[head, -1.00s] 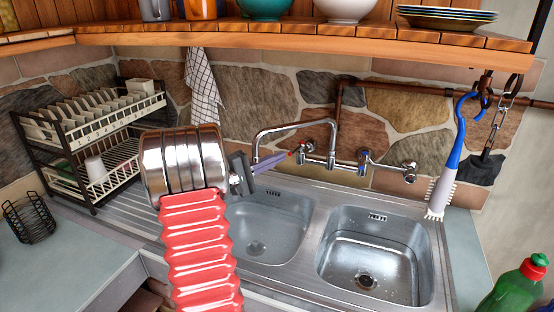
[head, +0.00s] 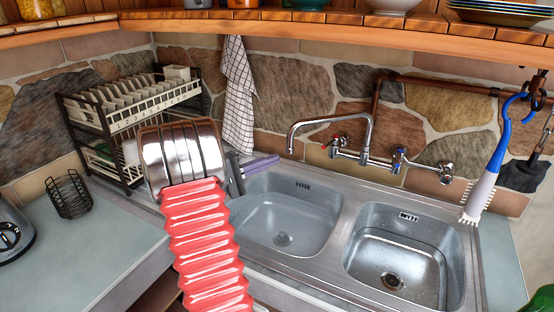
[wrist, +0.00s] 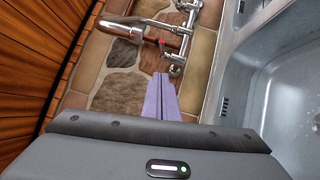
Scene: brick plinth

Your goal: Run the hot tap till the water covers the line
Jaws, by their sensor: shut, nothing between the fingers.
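The hot tap handle (head: 327,145), marked red, sits on the left of the chrome mixer (head: 352,154) on the stone wall. It also shows in the wrist view (wrist: 162,41). The spout (head: 330,119) curves left over the left basin (head: 287,205). I cannot make out running water, a water level or the line. The blue-marked cold tap (head: 399,155) is right of the mixer body. My gripper (head: 276,159) has its purple fingers shut and empty, left of the hot handle and apart from it; the fingers also show in the wrist view (wrist: 161,78).
The right basin (head: 405,260) looks empty. A dish rack (head: 125,122) stands at the left, a checked towel (head: 238,95) hangs on the wall, and a blue-handled brush (head: 490,170) hangs at the right. A wooden shelf (head: 330,27) runs above the taps.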

